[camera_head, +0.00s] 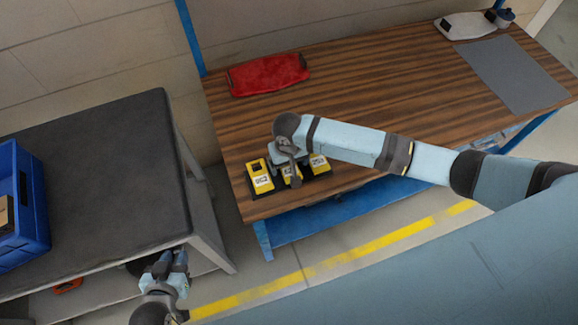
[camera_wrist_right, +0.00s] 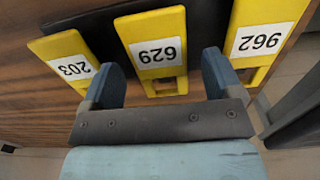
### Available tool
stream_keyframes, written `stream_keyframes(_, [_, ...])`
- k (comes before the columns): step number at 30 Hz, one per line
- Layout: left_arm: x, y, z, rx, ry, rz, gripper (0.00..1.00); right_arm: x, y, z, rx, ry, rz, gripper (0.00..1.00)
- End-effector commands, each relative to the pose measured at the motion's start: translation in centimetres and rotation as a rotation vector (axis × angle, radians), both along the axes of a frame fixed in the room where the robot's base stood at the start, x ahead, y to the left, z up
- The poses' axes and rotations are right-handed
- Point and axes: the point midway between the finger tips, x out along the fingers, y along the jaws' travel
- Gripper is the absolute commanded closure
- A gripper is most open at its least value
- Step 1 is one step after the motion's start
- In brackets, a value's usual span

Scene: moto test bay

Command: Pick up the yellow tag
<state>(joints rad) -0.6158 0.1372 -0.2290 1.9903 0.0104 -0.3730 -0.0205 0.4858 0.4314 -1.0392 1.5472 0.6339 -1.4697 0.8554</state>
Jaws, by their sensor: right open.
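Three yellow tags with white number labels are on a black holder at the near left corner of the wooden table. The tag 962 (camera_head: 261,178) is at the left, the tag 629 (camera_wrist_right: 157,48) in the middle, and the tag 203 (camera_head: 319,163) at the right. My right gripper (camera_wrist_right: 162,80) is open and empty, with its fingers on either side of the middle tag's lower part. In the head view my right wrist partly hides that tag. My left gripper (camera_head: 172,262) hangs low beside the grey table; its opening is too small to judge.
The wooden table (camera_head: 400,80) also carries a red case (camera_head: 268,75), a grey mat (camera_head: 512,73) and a white item (camera_head: 468,26) at the back right. A blue crate (camera_head: 35,205) stands on the dark grey table (camera_head: 90,130) at left. The wooden table's middle is clear.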

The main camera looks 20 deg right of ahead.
Motion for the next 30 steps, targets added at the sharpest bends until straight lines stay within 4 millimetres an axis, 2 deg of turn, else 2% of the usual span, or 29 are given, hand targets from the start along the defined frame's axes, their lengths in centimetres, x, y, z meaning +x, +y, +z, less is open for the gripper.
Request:
stream_keyframes(22, [-0.04, -0.11, 0.77, -0.002, 0.001, -0.001, 0.7, -0.02, 0.01, -0.46, 0.0, 0.001, 0.001, 0.15])
stream_keyframes(29, [-0.05, -0.13, 0.76, -0.002, 0.001, -0.001, 0.7, -0.02, 0.01, -0.45, 0.0, 0.0, 0.0, 0.68])
stream_keyframes(30, [-0.06, -0.13, 0.76, -0.002, 0.001, -0.001, 0.7, -0.02, 0.0, -0.44, 0.0, 0.0, 0.0, 0.68])
